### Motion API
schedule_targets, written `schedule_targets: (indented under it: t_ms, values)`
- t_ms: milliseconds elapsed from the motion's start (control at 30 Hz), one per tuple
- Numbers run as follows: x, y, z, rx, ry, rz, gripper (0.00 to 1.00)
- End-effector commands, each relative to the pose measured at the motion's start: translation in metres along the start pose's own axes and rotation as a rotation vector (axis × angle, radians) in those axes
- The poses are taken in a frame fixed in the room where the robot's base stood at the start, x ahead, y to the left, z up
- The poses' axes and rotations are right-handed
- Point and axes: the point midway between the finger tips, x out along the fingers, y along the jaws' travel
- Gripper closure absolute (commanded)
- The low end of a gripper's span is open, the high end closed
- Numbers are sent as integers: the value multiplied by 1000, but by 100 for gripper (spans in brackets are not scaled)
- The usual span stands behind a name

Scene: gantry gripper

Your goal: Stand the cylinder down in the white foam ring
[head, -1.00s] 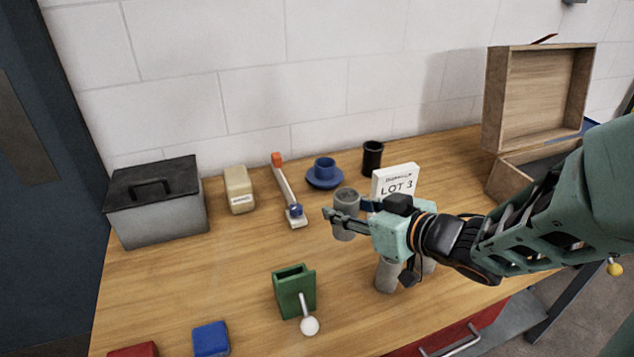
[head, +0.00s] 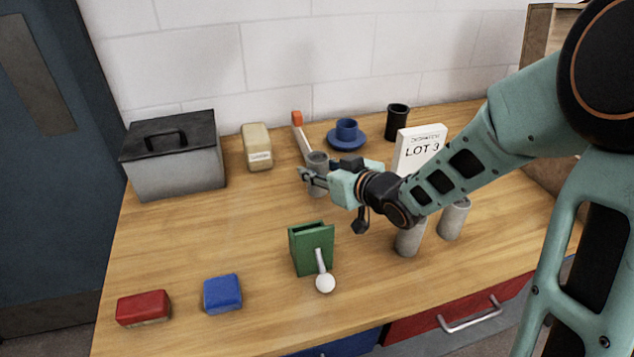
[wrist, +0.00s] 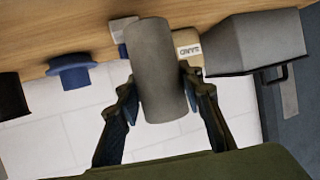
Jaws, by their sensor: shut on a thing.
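My gripper (head: 312,178) is shut on a grey cylinder (head: 317,187), which stands nearly upright between the fingers in the head view. The wrist view also shows the cylinder (wrist: 158,72) pinched between both fingertips, with the scene upside down. Whether its lower end touches the table I cannot tell. Two more grey cylinders stand on the table, one (head: 408,241) below my forearm and another (head: 455,219) to its right. I cannot make out a white foam ring in either view.
A lever with an orange end (head: 297,118) is partly hidden behind the held cylinder. The table's left middle is clear.

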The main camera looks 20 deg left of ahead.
Motion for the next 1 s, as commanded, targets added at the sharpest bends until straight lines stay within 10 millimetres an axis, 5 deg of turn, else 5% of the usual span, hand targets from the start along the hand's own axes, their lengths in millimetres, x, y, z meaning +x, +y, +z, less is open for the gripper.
schedule_targets:
  t_ms: [200, 667, 700, 833, 1000]
  values:
    - [16, -1, 27, 2, 1, -2, 100]
    - [19, -1, 35, -1, 2, -1, 100]
    - [19, -1, 36, 0, -1, -1, 63]
    - [19, -1, 35, 0, -1, -1, 49]
    - [19, -1, 35, 0, -1, -1, 48]
